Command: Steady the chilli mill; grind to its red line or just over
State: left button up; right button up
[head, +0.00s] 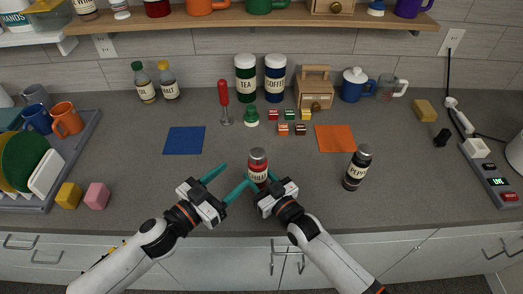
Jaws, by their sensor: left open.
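The chilli mill (258,164) stands upright near the middle of the counter, with a grey cap, a red body and a dark label partly reading "CHILLI". My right gripper (262,178) is right at its lower part, with teal finger parts by the mill; its body hides the mill's base. I cannot tell if its fingers touch or grip the mill. My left gripper (236,174) is open and empty, just left of the mill, with its fingers spread. The red line is too small to make out.
A pepper mill (356,168) stands to the right. A blue mat (184,140) and an orange mat (334,138) lie behind. Small coloured boxes (290,115), canisters (245,78) and a red-handled tool (224,100) stand farther back. A dish rack (82,138) fills the left side.

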aim_at(263, 151)
pick_arm(q)
jog(key=x, duration=1.1)
jog(key=shift+w+d, duration=0.25)
jog(key=shift+d, duration=0.05)
jog(key=shift+c, duration=0.2)
jog(key=c, duration=1)
jog(key=shift+o, duration=0.2)
jog(key=shift+m+g+h, duration=0.3)
jog(key=shift+h, duration=0.1)
